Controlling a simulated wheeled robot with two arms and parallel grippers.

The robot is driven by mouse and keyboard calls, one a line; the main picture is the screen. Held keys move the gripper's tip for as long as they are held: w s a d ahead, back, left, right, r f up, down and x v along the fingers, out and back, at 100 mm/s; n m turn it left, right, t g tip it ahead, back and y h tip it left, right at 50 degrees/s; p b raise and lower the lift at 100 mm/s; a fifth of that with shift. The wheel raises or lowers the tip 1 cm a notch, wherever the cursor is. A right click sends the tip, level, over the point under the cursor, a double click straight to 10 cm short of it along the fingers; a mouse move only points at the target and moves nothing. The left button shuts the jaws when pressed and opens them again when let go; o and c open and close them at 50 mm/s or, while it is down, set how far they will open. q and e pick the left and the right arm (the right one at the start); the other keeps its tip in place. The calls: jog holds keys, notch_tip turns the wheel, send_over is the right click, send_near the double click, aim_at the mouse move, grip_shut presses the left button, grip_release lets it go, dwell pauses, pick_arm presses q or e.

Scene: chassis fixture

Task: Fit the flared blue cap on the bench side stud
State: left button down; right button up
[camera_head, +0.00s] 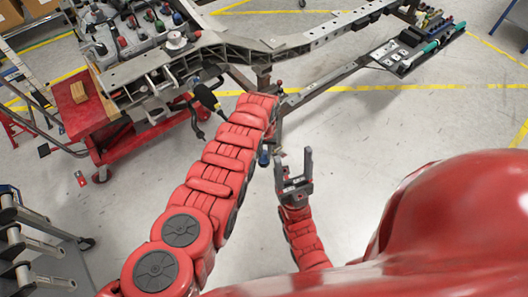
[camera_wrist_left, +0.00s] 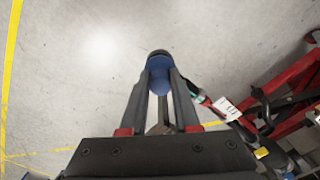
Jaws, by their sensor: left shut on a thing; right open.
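The blue cap (camera_wrist_left: 160,80) sits between the fingertips of my left gripper (camera_wrist_left: 160,88) in the left wrist view. Its upper end is dark and the rest is blue. In the head view a small blue piece (camera_head: 264,158) shows just right of my left arm, which mostly hides that gripper. I cannot tell from here whether the cap touches anything beyond the fingers. My right gripper (camera_head: 294,172) is open and empty, pointing up, just right of the blue piece. I cannot pick out the bench side stud in either view.
A grey chassis frame (camera_head: 240,47) spans the top, with a long rail (camera_head: 330,78) toward a tool tray (camera_head: 405,52) at right. A red cart (camera_head: 80,110) stands at left and a rack (camera_head: 30,240) at lower left. The floor (camera_head: 400,125) at right is clear.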

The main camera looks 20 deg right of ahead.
pick_arm(q)
jog(key=c, duration=0.6)
grip_release()
jog(key=shift+o, duration=0.2)
notch_tip(320, 180, up, 7)
jog(key=p, duration=0.7)
jog(key=shift+r, duration=0.1)
